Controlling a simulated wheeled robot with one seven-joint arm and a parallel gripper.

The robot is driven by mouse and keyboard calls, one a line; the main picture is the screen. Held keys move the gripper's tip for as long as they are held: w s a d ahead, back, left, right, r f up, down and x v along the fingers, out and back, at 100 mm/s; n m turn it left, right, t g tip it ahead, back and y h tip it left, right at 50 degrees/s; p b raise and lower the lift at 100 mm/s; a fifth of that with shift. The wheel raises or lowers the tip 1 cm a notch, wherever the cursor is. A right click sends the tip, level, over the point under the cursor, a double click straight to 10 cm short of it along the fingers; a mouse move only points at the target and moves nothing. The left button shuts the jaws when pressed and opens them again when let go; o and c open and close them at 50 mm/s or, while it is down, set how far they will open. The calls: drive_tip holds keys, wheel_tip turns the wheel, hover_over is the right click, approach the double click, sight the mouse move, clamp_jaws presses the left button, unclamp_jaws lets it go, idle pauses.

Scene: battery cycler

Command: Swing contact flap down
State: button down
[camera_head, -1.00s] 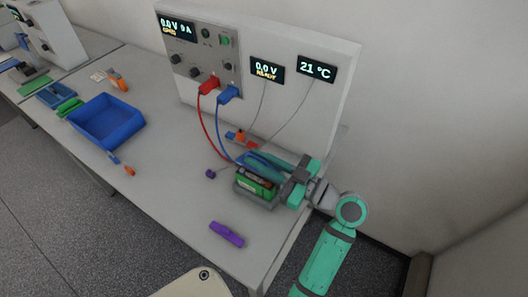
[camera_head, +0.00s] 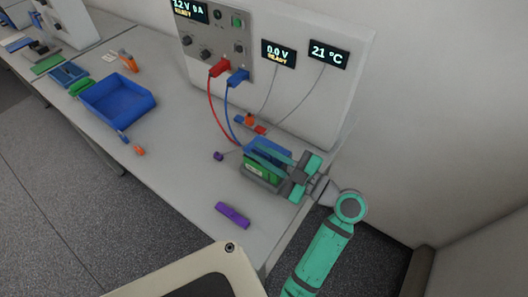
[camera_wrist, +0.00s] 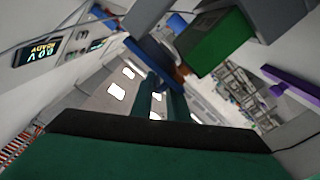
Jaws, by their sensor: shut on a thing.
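The blue contact flap (camera_head: 262,147) is at the battery holder (camera_head: 259,180) near the bench's right end. In the head view it lies low over the green battery (camera_head: 262,168), partly hidden by my gripper (camera_head: 272,151). In the wrist view my gripper (camera_wrist: 163,88) has its teal fingers close together at the blue flap edge (camera_wrist: 152,58), shut on it. The green battery (camera_wrist: 217,42) shows beside it, apart from the fingers. The exact grip contact and the flap's hinge are hidden.
The cycler panel (camera_head: 215,42) stands behind, with red (camera_head: 219,68) and blue (camera_head: 238,76) plugs and cables running to the holder. A purple bar (camera_head: 232,215) lies in front. A blue bin (camera_head: 118,103) stands at left.

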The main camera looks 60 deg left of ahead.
drive_tip(key=shift+w, duration=0.25)
drive_tip(key=c, duration=1.9)
unclamp_jaws()
drive_tip(key=shift+a+f, duration=0.1)
drive_tip(key=shift+s, duration=0.1)
drive_tip(key=v, duration=1.1)
drive_tip(key=shift+s, duration=0.1)
